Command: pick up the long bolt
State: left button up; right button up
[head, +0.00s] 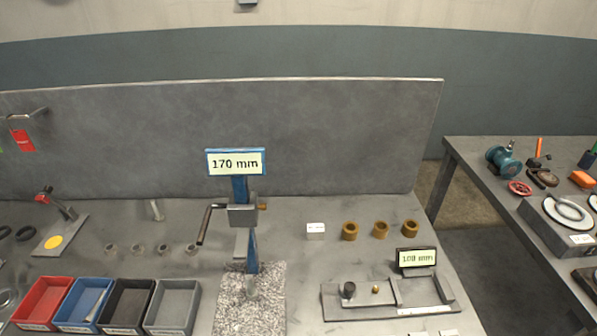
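A small grey metal piece (156,210) lies or stands on the grey bench behind the row of small rings. It is slim with a wider end and looks like a bolt, but it is too small to be sure that it is the long bolt. No other clear bolt shows. Neither of my grippers is in view.
A blue stand with a crank and a 170 mm display (235,162) rises from a speckled granite block (236,310). Red (24,306), blue, black and grey bins line the front left. Several brass bushings (381,230) and a fixture with a 100 mm display (417,258) stand right.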

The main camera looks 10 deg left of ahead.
aim_at(252, 292)
jog(key=k+j+u, duration=0.1)
jog(key=u, duration=1.85)
jog(key=k+j+z, duration=0.1)
jog(key=k+z, duration=0.4)
jog(key=k+j, duration=0.1)
jog(key=j, duration=0.2)
jog(key=k+j, duration=0.15)
jog(key=j, duration=0.15)
jog(key=k+j, duration=0.1)
jog(key=j, duration=0.15)
